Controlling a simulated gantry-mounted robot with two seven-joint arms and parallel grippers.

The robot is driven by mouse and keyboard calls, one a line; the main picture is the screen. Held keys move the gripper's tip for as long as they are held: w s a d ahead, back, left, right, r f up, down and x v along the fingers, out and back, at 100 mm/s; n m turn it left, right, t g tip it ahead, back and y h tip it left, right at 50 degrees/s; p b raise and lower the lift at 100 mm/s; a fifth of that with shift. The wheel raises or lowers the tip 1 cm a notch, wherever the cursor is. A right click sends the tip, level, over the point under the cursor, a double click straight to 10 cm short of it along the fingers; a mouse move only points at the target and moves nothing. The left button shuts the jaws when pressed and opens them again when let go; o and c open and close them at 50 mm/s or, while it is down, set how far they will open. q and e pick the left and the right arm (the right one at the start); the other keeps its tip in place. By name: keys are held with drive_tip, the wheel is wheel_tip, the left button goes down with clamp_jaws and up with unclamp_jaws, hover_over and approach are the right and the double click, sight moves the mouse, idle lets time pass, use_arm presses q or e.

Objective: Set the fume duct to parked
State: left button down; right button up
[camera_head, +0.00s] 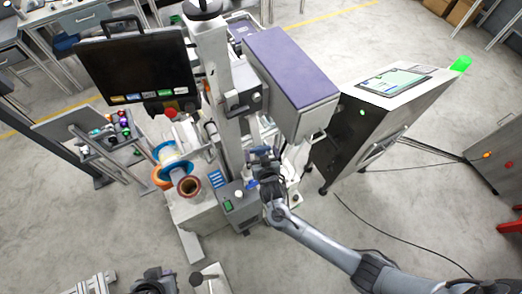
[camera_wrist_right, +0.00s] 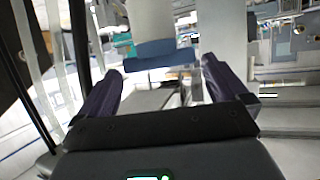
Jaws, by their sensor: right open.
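I cannot tell for sure which part is the fume duct. A pale upright piece (camera_wrist_right: 152,18) with a dark blue bar (camera_wrist_right: 155,54) at its lower end stands ahead of my right gripper in the right wrist view; it may belong to the duct. My right gripper (camera_head: 262,162) is at the machine, below the purple-topped box (camera_head: 285,62), beside the grey column. In the wrist view its two fingers (camera_wrist_right: 160,84) are spread, with the bar beyond and between them. No grip on it shows. Contact is hard to judge.
A dark monitor (camera_head: 135,65) and a reel-like spool (camera_head: 188,186) stand left of the column. A green-buttoned control box (camera_head: 240,205) is just below my right gripper. A console cabinet (camera_head: 372,105) stands to the right.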

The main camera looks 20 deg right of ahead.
drive_tip(key=shift+x, duration=0.8)
